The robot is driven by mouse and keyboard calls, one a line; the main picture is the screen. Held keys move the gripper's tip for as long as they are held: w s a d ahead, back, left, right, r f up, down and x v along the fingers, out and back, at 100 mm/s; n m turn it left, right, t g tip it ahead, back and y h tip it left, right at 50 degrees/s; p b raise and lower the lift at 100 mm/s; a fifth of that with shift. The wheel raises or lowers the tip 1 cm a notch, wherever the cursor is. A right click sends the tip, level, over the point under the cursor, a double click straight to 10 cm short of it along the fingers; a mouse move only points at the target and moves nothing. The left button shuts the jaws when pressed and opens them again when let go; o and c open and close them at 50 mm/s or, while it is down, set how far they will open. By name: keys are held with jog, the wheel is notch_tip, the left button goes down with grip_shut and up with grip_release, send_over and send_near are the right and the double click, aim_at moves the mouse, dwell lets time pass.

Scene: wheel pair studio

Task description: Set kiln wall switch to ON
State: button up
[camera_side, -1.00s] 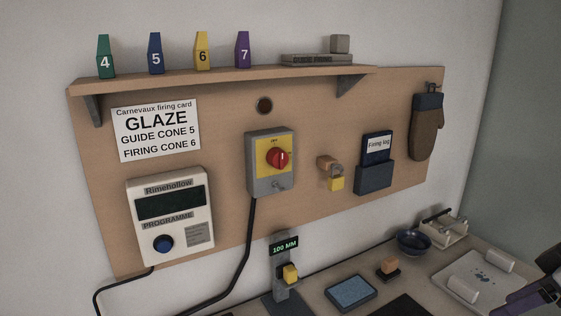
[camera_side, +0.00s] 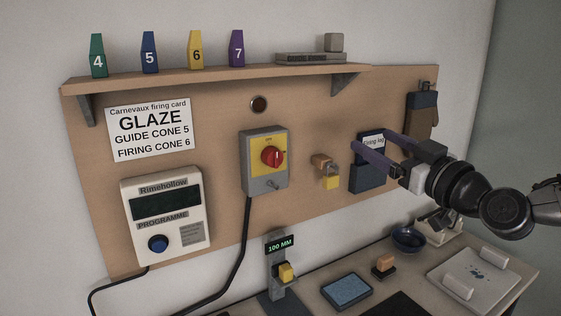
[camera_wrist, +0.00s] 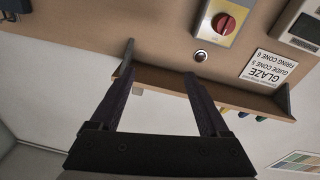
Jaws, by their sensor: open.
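The kiln wall switch is a grey box (camera_side: 250,176) with a yellow plate and a red rotary knob (camera_side: 272,157), fixed upright on the brown board. The knob carries a pale mark that looks near upright; the small lettering above it is too small to read. In the wrist view the red knob (camera_wrist: 223,24) shows at the top right, upside down. My gripper (camera_side: 369,140) is open and empty, right of the switch and in front of the firing log holder. Its two purple fingers (camera_wrist: 160,75) are spread apart in the wrist view, away from the knob.
A shelf (camera_side: 215,76) with numbered cones runs above. The programme controller (camera_side: 167,215) is at left. A height gauge (camera_side: 279,265) stands below.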

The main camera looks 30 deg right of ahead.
jog(key=n+g+y, duration=0.1)
jog(key=n+y, duration=0.1)
send_near(278, 159)
jog(key=w, duration=0.9)
jog(key=shift+a, duration=0.3)
grip_shut()
